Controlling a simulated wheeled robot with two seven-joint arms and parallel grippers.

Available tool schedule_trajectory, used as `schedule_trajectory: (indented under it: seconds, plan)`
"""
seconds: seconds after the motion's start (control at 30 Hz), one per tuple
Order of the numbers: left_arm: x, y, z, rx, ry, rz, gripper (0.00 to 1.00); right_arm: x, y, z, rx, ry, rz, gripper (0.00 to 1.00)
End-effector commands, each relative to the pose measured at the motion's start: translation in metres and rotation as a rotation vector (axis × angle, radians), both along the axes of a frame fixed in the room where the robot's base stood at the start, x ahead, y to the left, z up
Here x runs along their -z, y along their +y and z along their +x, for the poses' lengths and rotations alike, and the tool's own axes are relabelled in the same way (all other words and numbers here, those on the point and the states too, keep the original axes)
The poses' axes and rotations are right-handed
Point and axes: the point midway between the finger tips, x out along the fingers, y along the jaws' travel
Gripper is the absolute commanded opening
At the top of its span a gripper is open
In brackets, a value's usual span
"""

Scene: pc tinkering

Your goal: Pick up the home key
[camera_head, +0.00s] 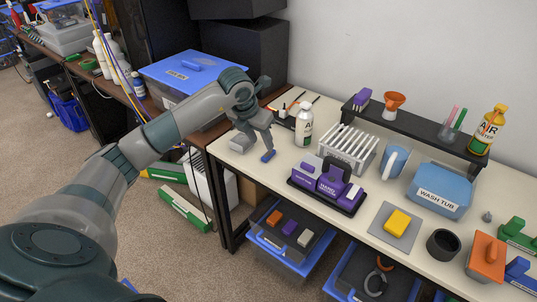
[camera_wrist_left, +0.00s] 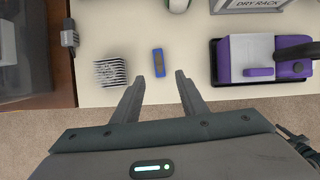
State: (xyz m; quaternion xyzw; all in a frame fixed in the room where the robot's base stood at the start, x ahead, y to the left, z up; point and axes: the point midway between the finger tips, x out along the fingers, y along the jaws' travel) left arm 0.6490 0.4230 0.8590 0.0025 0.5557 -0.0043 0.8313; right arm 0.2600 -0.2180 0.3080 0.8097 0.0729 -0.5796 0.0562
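A small blue block-like item (camera_head: 267,156) lies on the cream tabletop near its left front edge. It also shows in the left wrist view (camera_wrist_left: 159,62), with a small tan mark on it. No label is readable, so I cannot confirm that it is the home key. My left gripper (camera_head: 256,147) is above the table beside it. In the left wrist view my left gripper (camera_wrist_left: 157,84) has its two fingers spread apart with nothing between them. The blue item appears just past the fingertips, roughly centred between them. My right gripper is not in view.
A black-and-white striped block (camera_wrist_left: 111,72) lies left of the blue item. A purple-and-grey station on a black tray (camera_head: 325,187) stands to the right. A white bottle (camera_head: 304,124) and a drying rack (camera_head: 348,147) stand behind. The table's front edge is close.

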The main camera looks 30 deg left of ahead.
Motion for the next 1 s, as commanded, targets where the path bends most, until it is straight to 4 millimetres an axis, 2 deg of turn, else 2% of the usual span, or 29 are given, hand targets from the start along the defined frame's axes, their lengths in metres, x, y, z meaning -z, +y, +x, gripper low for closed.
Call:
schedule_trajectory:
  seconds: [0.2, 0.47, 0.73, 0.87, 1.0]
  plan:
    - [0.023, 0.0, 0.009, -0.001, 0.001, 0.0, 0.39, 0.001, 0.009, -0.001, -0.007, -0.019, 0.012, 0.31]
    - [0.026, 0.0, 0.011, 0.0, -0.001, 0.001, 0.39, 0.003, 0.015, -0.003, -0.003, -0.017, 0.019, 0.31]
    - [0.03, 0.0, 0.014, -0.002, 0.002, -0.001, 0.39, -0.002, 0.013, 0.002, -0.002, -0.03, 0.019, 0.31]
    - [0.042, 0.0, 0.02, -0.001, 0.003, -0.002, 0.39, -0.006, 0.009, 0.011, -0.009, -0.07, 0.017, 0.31]
    - [0.058, 0.0, 0.029, -0.001, 0.002, -0.001, 0.39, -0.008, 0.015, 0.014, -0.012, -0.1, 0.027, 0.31]
